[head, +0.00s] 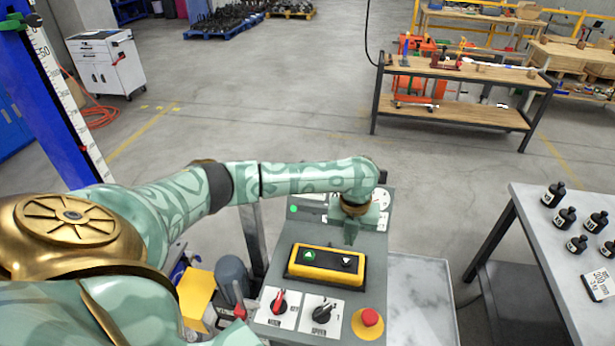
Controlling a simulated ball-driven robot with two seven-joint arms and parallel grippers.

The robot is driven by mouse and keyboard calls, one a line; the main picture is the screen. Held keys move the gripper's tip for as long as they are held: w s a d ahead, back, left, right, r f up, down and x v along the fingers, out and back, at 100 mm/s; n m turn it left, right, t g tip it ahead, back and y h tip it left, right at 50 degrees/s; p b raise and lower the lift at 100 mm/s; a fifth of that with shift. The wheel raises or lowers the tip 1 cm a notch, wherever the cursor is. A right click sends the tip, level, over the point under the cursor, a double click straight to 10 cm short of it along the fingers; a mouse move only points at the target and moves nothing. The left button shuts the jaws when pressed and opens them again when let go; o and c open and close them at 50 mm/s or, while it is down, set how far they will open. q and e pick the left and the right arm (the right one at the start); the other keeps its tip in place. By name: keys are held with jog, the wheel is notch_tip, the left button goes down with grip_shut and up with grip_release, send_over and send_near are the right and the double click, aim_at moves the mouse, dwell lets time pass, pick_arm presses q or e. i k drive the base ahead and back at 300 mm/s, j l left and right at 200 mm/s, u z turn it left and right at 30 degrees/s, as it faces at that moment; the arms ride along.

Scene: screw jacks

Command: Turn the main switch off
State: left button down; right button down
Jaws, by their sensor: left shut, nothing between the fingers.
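The grey control panel (273,246) stands in front of me. The main switch (279,302) is a red rotary knob on a white plate at the panel's lower left; its handle points roughly up, tilted slightly right. My left gripper (350,238) is shut and empty, pointing down over the upper part of the panel. It is beyond the yellow button box and well away from the main switch. My left wrist hides part of the panel's upper end. My right gripper is not in view.
A black speed knob (323,311) sits right of the main switch, and a red mushroom button (370,318) right of that. The yellow button box (326,265) lies between them and my left gripper. A table (545,230) with black bottles stands at right.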

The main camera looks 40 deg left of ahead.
aim_at(279, 306)
jog(key=u, duration=1.4)
